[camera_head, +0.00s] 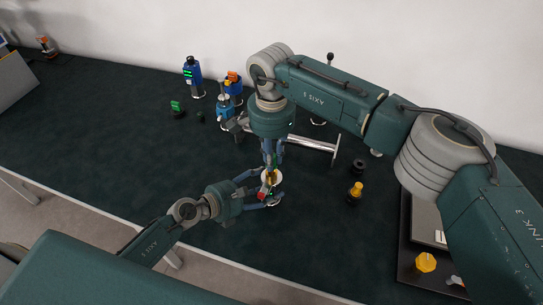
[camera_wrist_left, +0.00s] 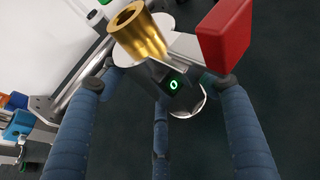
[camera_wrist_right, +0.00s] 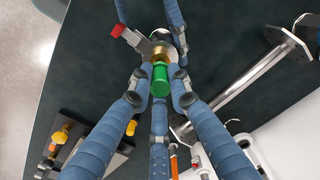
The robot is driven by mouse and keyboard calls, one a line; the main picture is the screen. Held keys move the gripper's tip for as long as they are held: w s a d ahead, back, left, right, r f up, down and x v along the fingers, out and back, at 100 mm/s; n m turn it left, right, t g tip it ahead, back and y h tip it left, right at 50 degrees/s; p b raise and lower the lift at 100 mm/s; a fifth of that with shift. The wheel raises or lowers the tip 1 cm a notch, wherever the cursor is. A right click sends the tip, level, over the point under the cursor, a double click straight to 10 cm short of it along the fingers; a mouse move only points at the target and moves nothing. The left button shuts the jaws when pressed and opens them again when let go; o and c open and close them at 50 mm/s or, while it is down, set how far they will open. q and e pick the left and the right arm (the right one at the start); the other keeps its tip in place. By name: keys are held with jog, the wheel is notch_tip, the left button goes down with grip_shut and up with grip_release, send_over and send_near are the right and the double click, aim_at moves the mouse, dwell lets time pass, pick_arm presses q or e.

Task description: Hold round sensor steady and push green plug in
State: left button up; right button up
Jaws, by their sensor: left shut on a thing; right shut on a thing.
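The round sensor (camera_wrist_left: 172,84) is a silvery body with a small lit green display, a gold fitting (camera_wrist_left: 143,38) and a red block (camera_wrist_left: 226,36) on its side. My left gripper (camera_head: 265,190) is shut on this sensor, its blue fingers around the body, above the table. The green plug (camera_wrist_right: 160,82) is in the right wrist view, between the fingers of my right gripper (camera_wrist_right: 161,80), which is shut on it. My right gripper points down from above, over the sensor. In the right wrist view the plug overlaps the gold fitting; I cannot tell how far in it sits.
Blue instruments (camera_head: 192,78) stand at the back left, with a loose green part (camera_head: 177,107) near them. A metal bar stand (camera_head: 315,148) lies behind my grippers. A yellow-topped part (camera_head: 355,190) and a black ring (camera_head: 358,165) stand to the right. The table's left middle is clear.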

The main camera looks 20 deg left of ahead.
pick_arm(q)
jog(key=shift+s, duration=0.1)
pick_arm(e)
jog(key=shift+f, duration=1.45)
jog(key=o, duration=0.9)
notch_tip(320, 180, up, 12)
pick_arm(q)
jog(key=o, duration=1.2)
